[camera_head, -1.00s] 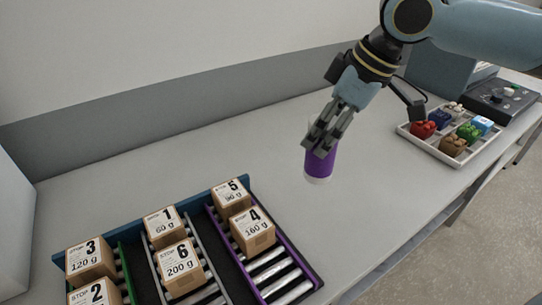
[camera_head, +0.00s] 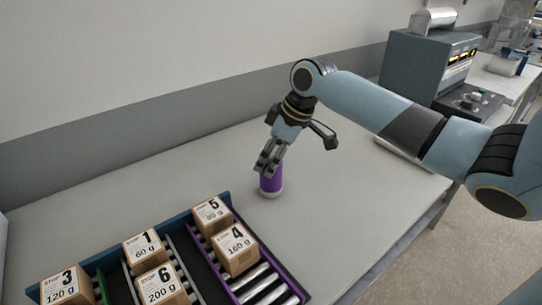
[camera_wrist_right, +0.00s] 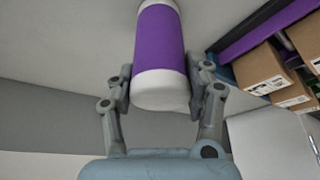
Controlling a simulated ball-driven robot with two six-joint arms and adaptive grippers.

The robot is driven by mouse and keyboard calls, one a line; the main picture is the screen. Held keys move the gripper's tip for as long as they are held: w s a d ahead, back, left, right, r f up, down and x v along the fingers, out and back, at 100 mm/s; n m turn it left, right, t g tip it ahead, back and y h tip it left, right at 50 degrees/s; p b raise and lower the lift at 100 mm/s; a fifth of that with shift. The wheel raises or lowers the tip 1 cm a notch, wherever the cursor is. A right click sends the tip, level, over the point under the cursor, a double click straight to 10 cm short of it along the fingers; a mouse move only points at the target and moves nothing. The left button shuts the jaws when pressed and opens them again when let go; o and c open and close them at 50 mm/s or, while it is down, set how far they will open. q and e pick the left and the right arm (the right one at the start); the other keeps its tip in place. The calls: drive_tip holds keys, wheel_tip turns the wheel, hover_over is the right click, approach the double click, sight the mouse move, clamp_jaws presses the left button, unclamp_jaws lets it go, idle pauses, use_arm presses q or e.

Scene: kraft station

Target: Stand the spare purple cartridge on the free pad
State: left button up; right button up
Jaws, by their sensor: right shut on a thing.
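The purple cartridge (camera_head: 270,183) has white ends and is held near upright by my right gripper (camera_head: 268,168), just behind the roller rack. I cannot tell whether its lower end touches the table. The right wrist view shows the purple cartridge (camera_wrist_right: 160,45) between the two fingers of the right gripper (camera_wrist_right: 160,88), which are shut on its white end part. I see no pad in these frames. My left gripper is not in view.
A roller rack (camera_head: 280,283) with purple, grey and green lanes holds several numbered cardboard boxes (camera_head: 235,250) at the front left. A grey-blue machine (camera_head: 425,70) stands at the back right. The table (camera_head: 350,215) right of the cartridge is clear.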

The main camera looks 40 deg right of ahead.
drive_tip(key=shift+f, duration=0.15)
drive_tip(key=o, duration=1.3)
